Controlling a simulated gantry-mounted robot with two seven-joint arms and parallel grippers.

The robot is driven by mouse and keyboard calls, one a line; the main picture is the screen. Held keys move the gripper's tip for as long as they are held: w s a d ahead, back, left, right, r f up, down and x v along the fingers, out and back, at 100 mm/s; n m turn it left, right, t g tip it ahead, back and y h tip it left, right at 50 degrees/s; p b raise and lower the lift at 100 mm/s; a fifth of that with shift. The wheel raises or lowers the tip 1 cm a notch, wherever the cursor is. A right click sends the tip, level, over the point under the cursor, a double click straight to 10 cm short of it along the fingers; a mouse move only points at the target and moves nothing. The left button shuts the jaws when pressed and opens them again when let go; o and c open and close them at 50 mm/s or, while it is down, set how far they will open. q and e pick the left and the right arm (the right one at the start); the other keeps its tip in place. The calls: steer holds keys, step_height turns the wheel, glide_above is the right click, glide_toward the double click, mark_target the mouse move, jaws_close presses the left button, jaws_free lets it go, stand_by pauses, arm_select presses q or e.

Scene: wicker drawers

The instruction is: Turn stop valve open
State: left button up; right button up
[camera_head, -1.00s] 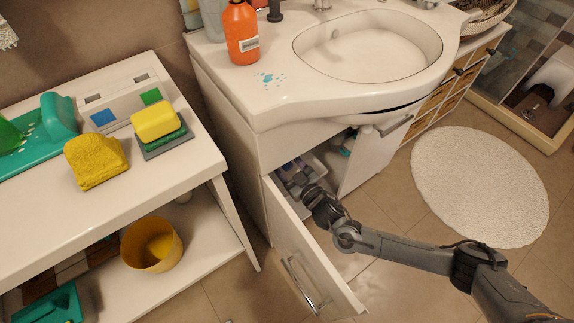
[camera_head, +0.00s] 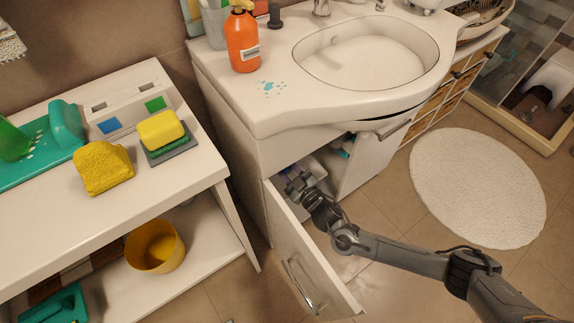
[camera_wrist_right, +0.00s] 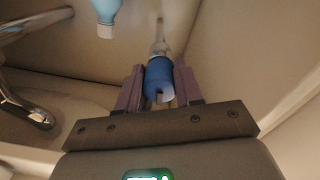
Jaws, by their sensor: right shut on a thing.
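The stop valve shows in the right wrist view as a blue knob (camera_wrist_right: 160,80) on a metal stem that runs back to the cabinet wall. My right gripper (camera_wrist_right: 160,90) is shut on this blue knob, with one finger on each side of it. In the head view my right gripper (camera_head: 300,186) reaches into the open cabinet (camera_head: 262,212) under the sink, and the valve itself cannot be made out there. My left gripper is not in view.
Open cabinet doors (camera_head: 315,260) (camera_head: 372,158) stand on both sides of my right arm. A light blue bottle (camera_wrist_right: 106,10) is near the knob. The sink (camera_head: 365,52) is above. A white shelf (camera_head: 120,200) stands at the left, and a round rug (camera_head: 478,188) lies at the right.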

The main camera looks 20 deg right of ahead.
steer(key=n+p, duration=0.3)
steer(key=shift+r+p, duration=0.25)
steer(key=shift+p, duration=0.05)
steer(key=n+p, duration=0.3)
steer(key=n, duration=0.2)
steer(key=shift+p, duration=0.3)
steer(key=n+p, duration=0.2)
steer(key=n, duration=0.2)
steer(key=shift+f+n+p, duration=0.15)
steer(key=shift+n+p, duration=0.85)
steer(key=shift+n, duration=1.1)
steer(key=o, duration=1)
